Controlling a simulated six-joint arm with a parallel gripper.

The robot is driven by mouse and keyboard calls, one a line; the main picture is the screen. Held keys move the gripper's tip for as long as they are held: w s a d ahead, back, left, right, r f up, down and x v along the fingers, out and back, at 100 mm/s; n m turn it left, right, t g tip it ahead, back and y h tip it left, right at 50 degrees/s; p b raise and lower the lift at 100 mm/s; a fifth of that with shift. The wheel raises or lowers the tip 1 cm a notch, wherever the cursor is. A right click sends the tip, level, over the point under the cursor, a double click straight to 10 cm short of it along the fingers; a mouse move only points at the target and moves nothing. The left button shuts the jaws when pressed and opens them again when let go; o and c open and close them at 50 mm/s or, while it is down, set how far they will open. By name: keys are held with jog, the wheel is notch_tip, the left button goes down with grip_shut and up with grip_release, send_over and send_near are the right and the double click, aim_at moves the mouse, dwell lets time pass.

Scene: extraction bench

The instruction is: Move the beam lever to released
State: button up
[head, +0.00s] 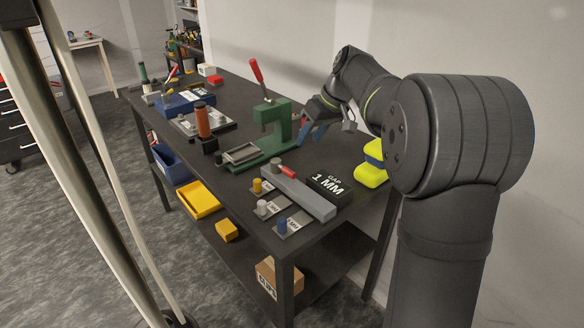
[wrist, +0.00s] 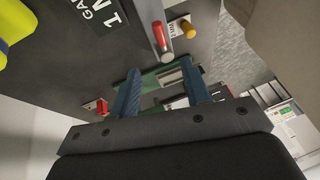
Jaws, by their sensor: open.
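I cannot tell for sure which part is the beam lever; no label for it is readable. A red-handled lever (head: 257,71) rises, tilted up and left, from the green press (head: 277,128) in the middle of the bench. Another red-handled lever (head: 172,74) stands tilted on the blue device (head: 184,103) farther back. My gripper (head: 311,134) is just right of the green press, fingers pointing down. In the wrist view my gripper (wrist: 160,68) has its two blue fingers apart with nothing held. Green press parts (wrist: 163,78) show beyond and between them.
A grey bar (head: 298,193) with a red grip, a black "GAP 1 MM" block (head: 329,185) and several small weights lie at the near end. An orange-handled tool (head: 203,122) stands left of the press. Yellow-and-blue pads (head: 371,172) sit at the right edge.

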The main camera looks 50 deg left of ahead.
aim_at(290, 170)
jog(key=x, duration=1.3)
grip_shut()
